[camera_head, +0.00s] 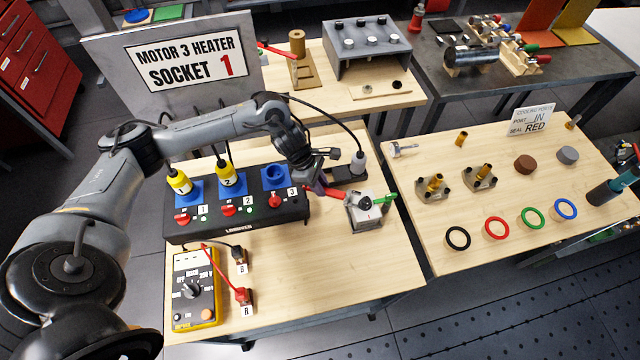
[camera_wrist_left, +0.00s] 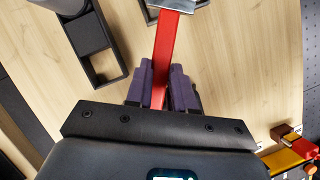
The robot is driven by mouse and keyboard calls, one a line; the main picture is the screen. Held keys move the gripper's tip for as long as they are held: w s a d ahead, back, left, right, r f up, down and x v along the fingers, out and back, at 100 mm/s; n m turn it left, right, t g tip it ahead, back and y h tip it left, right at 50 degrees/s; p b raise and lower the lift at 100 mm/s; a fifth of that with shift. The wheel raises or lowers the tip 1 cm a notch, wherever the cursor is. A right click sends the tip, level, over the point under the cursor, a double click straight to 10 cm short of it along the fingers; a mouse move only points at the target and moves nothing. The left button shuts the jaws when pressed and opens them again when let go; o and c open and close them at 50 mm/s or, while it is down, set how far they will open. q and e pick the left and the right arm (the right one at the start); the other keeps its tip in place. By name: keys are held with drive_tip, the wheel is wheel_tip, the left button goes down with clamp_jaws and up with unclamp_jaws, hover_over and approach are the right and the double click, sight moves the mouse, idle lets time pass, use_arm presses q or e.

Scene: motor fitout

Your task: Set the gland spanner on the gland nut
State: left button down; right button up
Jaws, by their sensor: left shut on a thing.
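My left gripper (camera_head: 322,189) is over the middle of the front bench. Its purple fingers (camera_wrist_left: 162,85) are shut on a red bar (camera_wrist_left: 166,50), which also shows in the head view (camera_head: 336,193). The bar's far end meets a silver piece (camera_wrist_left: 172,4) at the top of the wrist view. In the head view the bar reaches toward a small grey box (camera_head: 362,218) with a black knob and a green bar (camera_head: 384,198). I cannot tell whether the red bar is the gland spanner. I cannot pick out the gland nut with certainty. My right gripper is not in view.
The black socket box (camera_head: 240,215) with yellow plugs stands left of my gripper. A dark holder (camera_wrist_left: 98,45) lies beside the red bar. A yellow multimeter (camera_head: 194,288) lies at front left. The right bench (camera_head: 440,225) bears brass fittings and coloured rings. Bare wood lies in front of the grey box.

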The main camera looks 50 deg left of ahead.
use_arm(q)
drive_tip(key=shift+w+d+b, duration=0.2)
drive_tip(key=shift+w+d, duration=0.15)
drive_tip(key=shift+d, duration=0.3)
drive_tip(key=shift+w+d+b, duration=0.2)
drive_tip(key=shift+w+d, duration=0.15)
drive_tip(key=shift+d, duration=0.25)
idle(1.0)
